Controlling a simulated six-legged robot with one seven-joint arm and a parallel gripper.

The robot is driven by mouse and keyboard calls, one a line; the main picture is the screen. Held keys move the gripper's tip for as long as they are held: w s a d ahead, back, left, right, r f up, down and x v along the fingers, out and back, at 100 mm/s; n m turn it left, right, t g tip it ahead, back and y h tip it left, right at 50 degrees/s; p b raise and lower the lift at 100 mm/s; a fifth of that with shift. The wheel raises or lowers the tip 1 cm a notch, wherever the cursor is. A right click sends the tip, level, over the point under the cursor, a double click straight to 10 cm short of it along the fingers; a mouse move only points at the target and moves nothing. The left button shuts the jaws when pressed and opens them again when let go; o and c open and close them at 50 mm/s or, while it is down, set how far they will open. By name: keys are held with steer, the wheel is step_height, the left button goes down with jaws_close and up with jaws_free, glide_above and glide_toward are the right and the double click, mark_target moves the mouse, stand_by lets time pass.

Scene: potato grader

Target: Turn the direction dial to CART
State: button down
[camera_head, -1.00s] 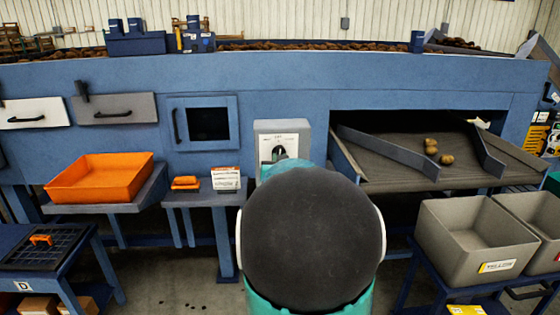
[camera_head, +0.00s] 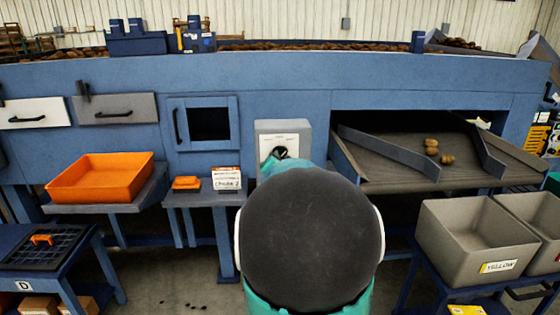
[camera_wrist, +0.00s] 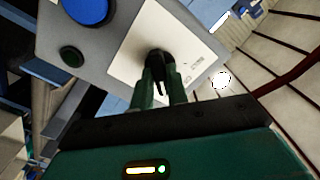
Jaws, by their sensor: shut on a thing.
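The direction dial (camera_wrist: 159,58) is a black knob on a white plate (camera_wrist: 132,55) of a grey control box; the wrist view shows it tilted. In the head view the box (camera_head: 262,133) is on the front of the blue machine, and my arm covers its lower part. My gripper (camera_wrist: 160,80) has its two green fingers on either side of the knob, shut on it. The small print on the plate is too blurred to read, so I cannot tell which label the dial points to.
An orange tray (camera_head: 100,178) is to the left. A sloped chute with potatoes (camera_head: 447,160) and grey bins (camera_head: 470,240) are to the right.

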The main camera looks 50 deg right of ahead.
stand_by(0.3)
steer(key=c, duration=1.4)
jaws_free()
steer(key=shift+s+a, duration=0.1)
steer(key=v, duration=1.3)
steer(key=shift+s+a, duration=0.2)
